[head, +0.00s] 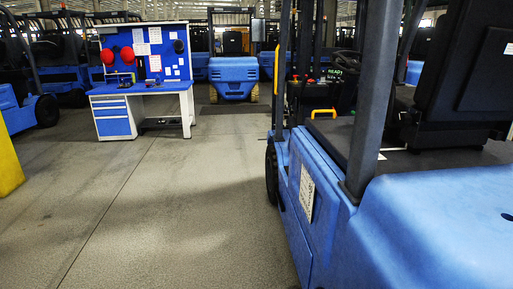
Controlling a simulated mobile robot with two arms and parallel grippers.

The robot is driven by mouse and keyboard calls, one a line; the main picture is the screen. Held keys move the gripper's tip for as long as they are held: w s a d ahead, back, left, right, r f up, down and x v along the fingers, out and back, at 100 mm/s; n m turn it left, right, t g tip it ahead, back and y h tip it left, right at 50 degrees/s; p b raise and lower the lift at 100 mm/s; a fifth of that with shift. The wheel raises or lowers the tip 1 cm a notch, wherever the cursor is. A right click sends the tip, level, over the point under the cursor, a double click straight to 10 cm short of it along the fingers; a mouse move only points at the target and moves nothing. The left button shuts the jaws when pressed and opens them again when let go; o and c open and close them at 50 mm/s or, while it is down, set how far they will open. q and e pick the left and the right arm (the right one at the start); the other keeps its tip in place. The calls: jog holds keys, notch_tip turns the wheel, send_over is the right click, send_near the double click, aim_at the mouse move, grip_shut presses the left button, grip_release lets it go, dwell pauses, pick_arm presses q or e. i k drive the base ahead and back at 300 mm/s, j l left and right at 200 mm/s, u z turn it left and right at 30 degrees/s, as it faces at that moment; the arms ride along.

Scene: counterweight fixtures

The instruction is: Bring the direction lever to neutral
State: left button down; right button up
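A blue forklift (430,240) fills the right side of the head view, seen from behind and to its left. Its dark steering wheel (346,66) and a small display with green text (334,73) show past the pillar. I cannot make out the direction lever; it is too small or hidden near the wheel. A yellow handle (323,112) and small red and orange controls show on or near the dash. Neither of my grippers is in view.
Open concrete floor (150,220) lies left of the forklift. A blue workbench (160,88) with a pegboard stands at the back left. Another blue forklift (233,75) is at the back centre, with more behind. A yellow post (8,160) is at the left edge.

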aim_at(322, 72)
jog(key=i+j+z, duration=0.25)
jog(key=i+j, duration=0.3)
jog(key=i, duration=0.35)
jog(key=i+j+z, duration=0.2)
jog(key=i+j, duration=0.55)
jog(key=i+j+z, duration=0.15)
jog(key=i+j, duration=0.2)
jog(key=i, duration=0.35)
jog(key=i+j+z, duration=0.15)
jog(key=i+j, duration=0.3)
jog(key=i, duration=0.2)
jog(key=i+j+z, duration=0.2)
jog(key=i+j, duration=0.3)
jog(key=i, duration=0.15)
